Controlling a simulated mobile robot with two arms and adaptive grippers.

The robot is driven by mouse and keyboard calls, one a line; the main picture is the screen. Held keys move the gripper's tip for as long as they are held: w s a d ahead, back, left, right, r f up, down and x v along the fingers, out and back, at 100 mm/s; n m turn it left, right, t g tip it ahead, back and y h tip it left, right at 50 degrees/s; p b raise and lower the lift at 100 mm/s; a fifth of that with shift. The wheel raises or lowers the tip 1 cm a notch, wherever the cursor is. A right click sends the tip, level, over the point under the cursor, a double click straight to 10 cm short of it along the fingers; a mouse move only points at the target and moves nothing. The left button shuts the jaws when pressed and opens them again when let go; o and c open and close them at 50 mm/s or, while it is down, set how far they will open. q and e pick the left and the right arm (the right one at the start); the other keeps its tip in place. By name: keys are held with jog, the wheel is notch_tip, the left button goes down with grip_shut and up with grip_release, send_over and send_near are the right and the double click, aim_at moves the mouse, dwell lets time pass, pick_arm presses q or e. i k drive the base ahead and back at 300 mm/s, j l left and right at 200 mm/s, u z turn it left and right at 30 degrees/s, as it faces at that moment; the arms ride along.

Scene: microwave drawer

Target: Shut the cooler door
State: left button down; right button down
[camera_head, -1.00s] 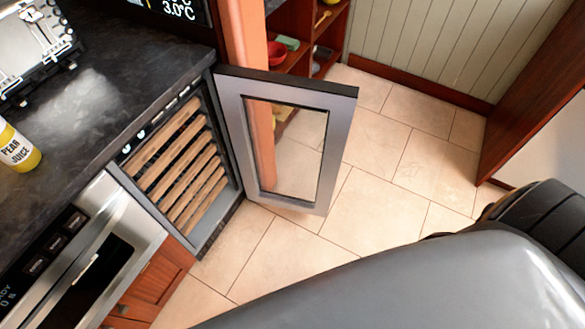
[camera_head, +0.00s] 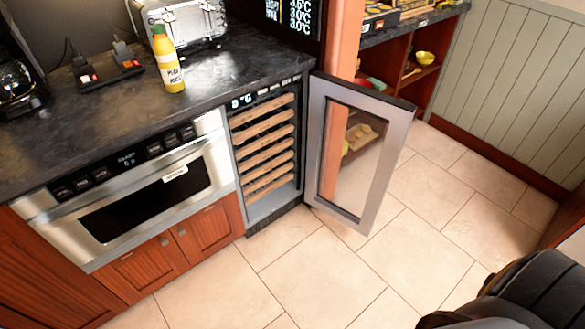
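The cooler (camera_head: 240,158) is built in under the dark counter, with several wooden racks inside. Its glass door (camera_head: 392,165), framed in grey metal, stands wide open, hinged on the cooler's right side and swung out over the floor. Part of my own arm or body shows at the bottom right, well apart from the door. Neither gripper can be made out in the head view.
A microwave drawer (camera_head: 150,185) sits left of the cooler, above wooden cabinets (camera_head: 205,238). A juice bottle (camera_head: 168,62) and a toaster (camera_head: 195,22) stand on the counter (camera_head: 225,72). Open shelves (camera_head: 425,85) lie behind the door. The tiled floor (camera_head: 320,270) in front is clear.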

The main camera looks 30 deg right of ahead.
aim_at(400, 113)
jog(key=i+l+u, duration=0.1)
jog(key=l+u, duration=1.15)
jog(key=u, duration=0.2)
jog(key=k+l, duration=0.1)
jog(key=l, duration=0.4)
jog(key=k+l, duration=0.15)
jog(key=l, duration=0.3)
jog(key=k+l, duration=0.1)
jog(key=l, duration=0.4)
jog(key=k+l, duration=0.1)
jog(key=l, duration=0.4)
jog(key=k+l, duration=0.15)
jog(key=l, duration=0.3)
jog(key=k+l, duration=0.1)
jog(key=l, duration=0.4)
jog(key=k+l, duration=0.1)
jog(key=l, duration=0.35)
jog(key=k+l, duration=0.1)
jog(key=l, duration=0.4)
jog(key=k+j+z, duration=0.2)
jog(key=z, duration=0.2)
